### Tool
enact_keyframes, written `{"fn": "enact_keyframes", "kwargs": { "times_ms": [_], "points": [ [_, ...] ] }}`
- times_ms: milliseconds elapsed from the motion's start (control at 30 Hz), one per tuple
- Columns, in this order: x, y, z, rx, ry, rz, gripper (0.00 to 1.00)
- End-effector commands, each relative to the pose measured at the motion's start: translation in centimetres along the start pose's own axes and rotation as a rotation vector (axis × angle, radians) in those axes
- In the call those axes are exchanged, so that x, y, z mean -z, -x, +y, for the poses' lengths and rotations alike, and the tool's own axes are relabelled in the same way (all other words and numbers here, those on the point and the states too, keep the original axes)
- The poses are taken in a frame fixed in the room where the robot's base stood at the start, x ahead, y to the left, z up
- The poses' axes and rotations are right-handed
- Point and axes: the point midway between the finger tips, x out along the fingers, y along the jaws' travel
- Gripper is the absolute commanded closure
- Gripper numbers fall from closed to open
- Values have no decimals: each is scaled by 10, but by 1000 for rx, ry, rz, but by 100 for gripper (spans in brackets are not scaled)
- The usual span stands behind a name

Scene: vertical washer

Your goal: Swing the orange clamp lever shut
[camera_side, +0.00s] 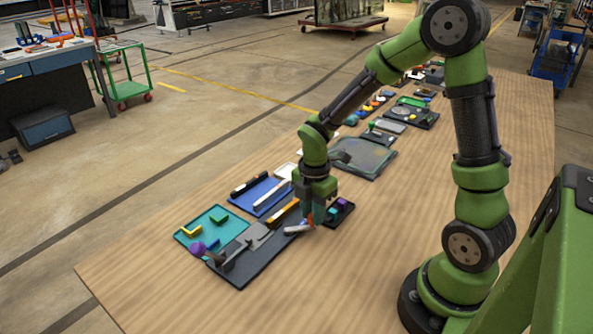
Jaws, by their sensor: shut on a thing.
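The orange clamp lever (285,213) is a small orange bar on the dark grey fixture plate (243,272) near the front of the table. It slants up to the right, and its right end meets my gripper (308,220). My gripper points down at the plate's right end and is shut on the lever; the fingers hide the exact contact. A grey clamp body (257,236) sits on the plate to the left of the lever. A pale grey piece (297,230) lies just below the fingertips.
A teal tray (222,236) with yellow and green pieces and a blue tray (262,194) lie left of the plate. A small black tray (344,214) is close on the right. The wooden table (345,285) is clear in front.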

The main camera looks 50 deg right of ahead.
Motion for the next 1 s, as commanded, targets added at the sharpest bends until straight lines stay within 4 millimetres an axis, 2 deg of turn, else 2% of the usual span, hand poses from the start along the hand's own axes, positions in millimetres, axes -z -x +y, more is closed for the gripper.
{"fn": "enact_keyframes", "kwargs": {
  "times_ms": [533, 567, 700, 1000],
  "points": [
    [-1, 1, 2, -4, 28, -1, 100],
    [-1, 1, 2, -4, 28, -1, 70],
    [-1, 1, 2, -3, 26, 0, 49],
    [-1, 1, 2, -1, 25, 0, 47]
  ]
}}
